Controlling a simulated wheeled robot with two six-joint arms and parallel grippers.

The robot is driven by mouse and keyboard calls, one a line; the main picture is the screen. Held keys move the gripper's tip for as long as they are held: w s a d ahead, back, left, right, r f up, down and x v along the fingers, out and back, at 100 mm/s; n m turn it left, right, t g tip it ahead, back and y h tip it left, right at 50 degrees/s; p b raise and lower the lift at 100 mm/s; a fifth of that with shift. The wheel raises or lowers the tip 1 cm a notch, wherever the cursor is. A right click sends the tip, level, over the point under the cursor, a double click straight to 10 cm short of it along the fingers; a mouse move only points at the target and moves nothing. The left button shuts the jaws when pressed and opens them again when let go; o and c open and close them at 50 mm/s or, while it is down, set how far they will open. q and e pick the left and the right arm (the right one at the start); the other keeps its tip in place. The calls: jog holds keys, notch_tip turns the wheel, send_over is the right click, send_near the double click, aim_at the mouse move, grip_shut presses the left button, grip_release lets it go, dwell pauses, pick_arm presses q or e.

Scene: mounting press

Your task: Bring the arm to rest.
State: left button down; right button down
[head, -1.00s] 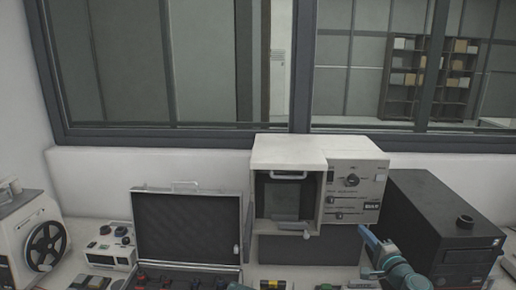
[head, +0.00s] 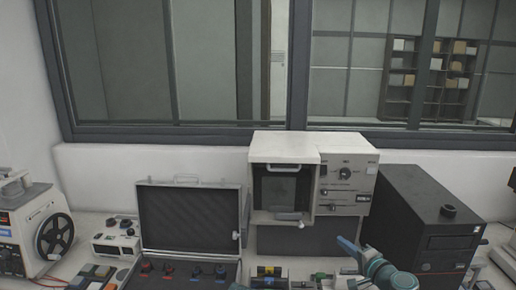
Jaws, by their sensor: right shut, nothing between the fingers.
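My left gripper is out of view.
A black box-shaped unit (head: 415,215) stands right beside my right arm. An open case (head: 190,222) with a dark padded lid lies left of the press. A reel machine (head: 15,225) and a small white device (head: 115,243) are farther left. Small items crowd the front of the bench.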

jog(key=s+a+f+n+g, duration=0.3)
jog(key=a+f, duration=0.1)
jog(key=f, duration=0.1)
jog(key=s+a+f+n+g+h, duration=0.1)
jog(key=s+a+f+n+g, duration=0.2)
jog(key=a+f+g, duration=0.1)
jog(key=s+a+f+n+g, duration=0.3)
jog(key=s+a+f+g, duration=0.1)
jog(key=f, duration=0.2)
jog(key=shift+f+n, duration=0.4)
jog(key=s+d+f+n+g+h, duration=0.2)
jog(key=s+f+g+h, duration=0.1)
jog(key=s+h, duration=0.15)
jog(key=s+a+n+g+h, duration=0.1)
jog(key=s+a+n, duration=0.3)
jog(key=s+a, duration=0.3)
jog(key=a, duration=0.3)
jog(key=shift+s, duration=0.2)
